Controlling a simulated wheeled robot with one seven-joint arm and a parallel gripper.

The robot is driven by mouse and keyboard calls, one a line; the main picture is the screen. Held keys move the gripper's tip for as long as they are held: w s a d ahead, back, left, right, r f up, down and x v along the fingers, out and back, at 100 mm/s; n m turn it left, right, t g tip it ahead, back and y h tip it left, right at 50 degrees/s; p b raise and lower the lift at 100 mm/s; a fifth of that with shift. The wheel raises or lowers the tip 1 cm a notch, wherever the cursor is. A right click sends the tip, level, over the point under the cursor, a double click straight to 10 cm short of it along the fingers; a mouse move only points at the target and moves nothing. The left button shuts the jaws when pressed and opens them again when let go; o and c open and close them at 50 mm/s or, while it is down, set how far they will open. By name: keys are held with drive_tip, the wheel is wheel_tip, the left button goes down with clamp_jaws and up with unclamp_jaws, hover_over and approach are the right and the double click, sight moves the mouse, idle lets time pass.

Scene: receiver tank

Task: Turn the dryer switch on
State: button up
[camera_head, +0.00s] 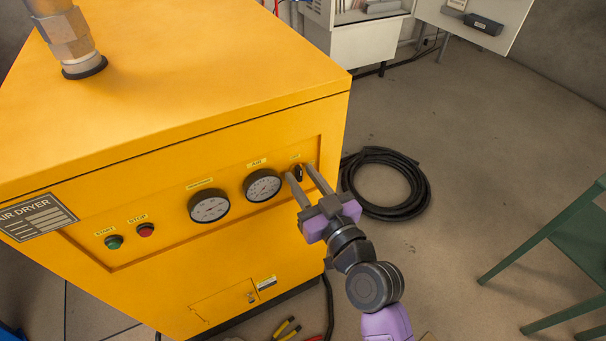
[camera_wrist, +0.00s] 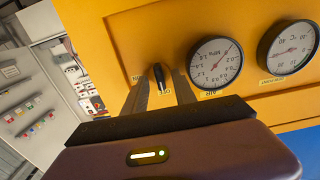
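The air dryer (camera_head: 180,120) is a large yellow cabinet with a recessed front panel. Its black rotary switch (camera_head: 298,171) sits at the right end of that panel, beside the gauges. In the wrist view the switch (camera_wrist: 158,74) is a black knob with a light pointer line, with small labels to either side. My gripper (camera_head: 302,174) is at the panel, its two grey fingers apart. In the wrist view the fingers (camera_wrist: 160,85) lie to either side of the knob, with a gap around it. Whether the fingertips touch the panel is unclear.
Two round gauges (camera_head: 209,205) (camera_head: 262,185) are left of the switch, then a red stop button (camera_head: 146,230) and a green start button (camera_head: 114,242). A coiled black hose (camera_head: 385,183) lies on the floor at right. A green chair (camera_head: 565,245) stands farther right.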

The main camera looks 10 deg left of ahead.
drive_tip(key=shift+w+a, duration=0.2)
clamp_jaws()
